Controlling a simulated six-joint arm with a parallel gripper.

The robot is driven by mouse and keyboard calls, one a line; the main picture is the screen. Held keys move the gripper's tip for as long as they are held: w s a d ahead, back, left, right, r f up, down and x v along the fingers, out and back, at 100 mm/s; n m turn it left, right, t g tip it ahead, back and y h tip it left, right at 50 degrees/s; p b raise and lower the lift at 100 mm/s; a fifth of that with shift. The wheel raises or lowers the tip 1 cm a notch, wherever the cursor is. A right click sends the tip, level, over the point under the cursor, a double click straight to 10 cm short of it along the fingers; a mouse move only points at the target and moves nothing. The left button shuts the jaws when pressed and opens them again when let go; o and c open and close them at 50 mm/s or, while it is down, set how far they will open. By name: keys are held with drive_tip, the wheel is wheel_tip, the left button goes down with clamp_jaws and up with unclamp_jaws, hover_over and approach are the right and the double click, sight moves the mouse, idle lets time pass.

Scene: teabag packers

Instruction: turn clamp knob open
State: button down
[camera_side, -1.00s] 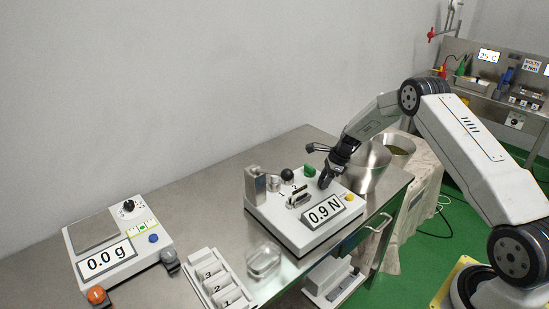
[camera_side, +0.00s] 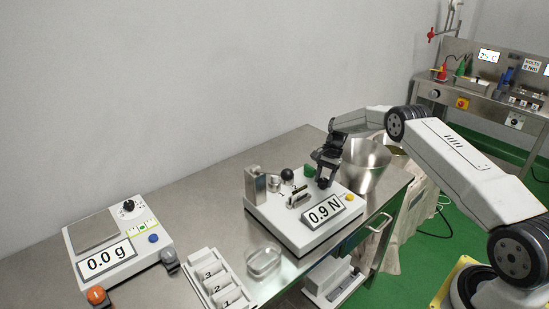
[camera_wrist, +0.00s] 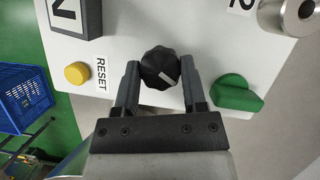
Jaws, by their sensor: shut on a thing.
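The black clamp knob (camera_wrist: 158,64) has a fluted rim and a white pointer line. In the wrist view the line points to the lower right. My gripper (camera_wrist: 160,76) has one finger on each side of the knob and is shut on it. In the side view my gripper (camera_side: 325,181) points down at the right part of the white tester (camera_side: 299,240), and its fingers largely hide the knob. The tester's display reads 0.9 N.
A green knob (camera_wrist: 236,93) sits close beside my right finger in the wrist view. A yellow reset button (camera_wrist: 77,73) is on the other side. A steel bowl (camera_side: 366,170) stands just behind the tester. A scale (camera_side: 110,247) stands at the left.

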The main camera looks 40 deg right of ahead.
sight(324, 180)
drive_tip(key=n+g, duration=0.1)
drive_tip(key=n, duration=0.2)
drive_tip(key=n+g+h, duration=0.1)
drive_tip(key=n, duration=0.1)
drive_tip(key=shift+w+n, duration=0.1)
drive_tip(key=shift+n, duration=0.3)
drive_tip(key=shift+c, duration=0.7)
unclamp_jaws()
drive_tip(key=shift+r, duration=0.2)
drive_tip(key=shift+v, duration=1.5)
wheel_tip(324, 180, up, 7)
drive_tip(key=shift+a+f, duration=0.1)
drive_tip(key=shift+a, duration=0.05)
